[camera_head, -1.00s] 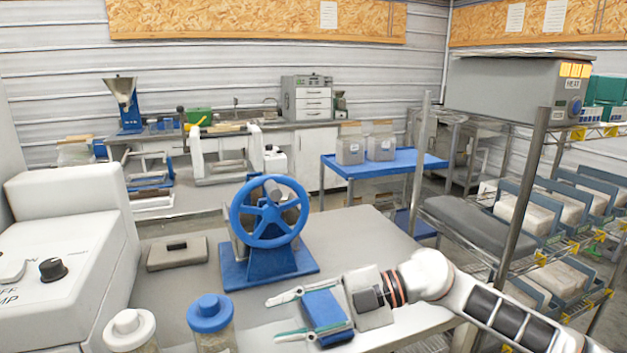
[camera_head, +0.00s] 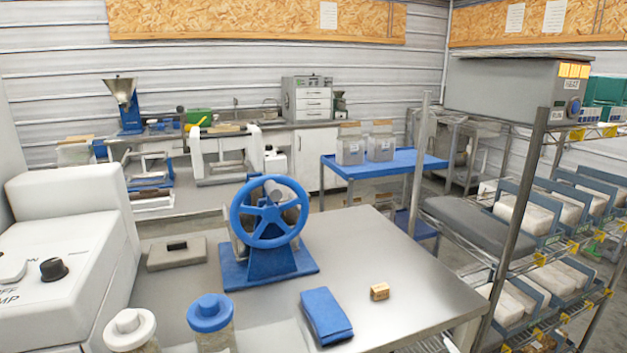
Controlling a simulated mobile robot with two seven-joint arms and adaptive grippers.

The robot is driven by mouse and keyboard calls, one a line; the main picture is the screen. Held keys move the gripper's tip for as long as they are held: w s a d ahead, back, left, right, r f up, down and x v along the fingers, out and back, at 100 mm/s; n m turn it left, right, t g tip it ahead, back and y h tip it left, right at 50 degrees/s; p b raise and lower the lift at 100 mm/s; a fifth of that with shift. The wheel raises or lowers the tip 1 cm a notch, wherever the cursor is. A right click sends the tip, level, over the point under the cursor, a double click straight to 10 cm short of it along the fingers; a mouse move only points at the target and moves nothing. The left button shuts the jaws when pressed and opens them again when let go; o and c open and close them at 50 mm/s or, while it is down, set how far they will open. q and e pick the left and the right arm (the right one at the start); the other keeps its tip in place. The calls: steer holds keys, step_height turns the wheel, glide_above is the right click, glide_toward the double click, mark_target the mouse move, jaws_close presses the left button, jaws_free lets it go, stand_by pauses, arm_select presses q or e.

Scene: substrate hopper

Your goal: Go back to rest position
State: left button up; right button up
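Neither of my grippers shows in the head view now, and no part of my arms is visible. A folded blue cloth-like item (camera_head: 326,316) lies flat on the grey table (camera_head: 400,270) near its front, with nothing touching it. A small tan block (camera_head: 379,291) sits on the table just right of the blue item. A machine with a blue handwheel (camera_head: 268,228) stands on its blue base behind them.
A white pump box (camera_head: 65,265) stands at the left. Two jars, one white-lidded (camera_head: 130,328) and one blue-lidded (camera_head: 211,313), stand at the front. A grey flat case (camera_head: 176,253) lies behind them. A wire shelf rack (camera_head: 515,205) rises at the right. The table's right part is clear.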

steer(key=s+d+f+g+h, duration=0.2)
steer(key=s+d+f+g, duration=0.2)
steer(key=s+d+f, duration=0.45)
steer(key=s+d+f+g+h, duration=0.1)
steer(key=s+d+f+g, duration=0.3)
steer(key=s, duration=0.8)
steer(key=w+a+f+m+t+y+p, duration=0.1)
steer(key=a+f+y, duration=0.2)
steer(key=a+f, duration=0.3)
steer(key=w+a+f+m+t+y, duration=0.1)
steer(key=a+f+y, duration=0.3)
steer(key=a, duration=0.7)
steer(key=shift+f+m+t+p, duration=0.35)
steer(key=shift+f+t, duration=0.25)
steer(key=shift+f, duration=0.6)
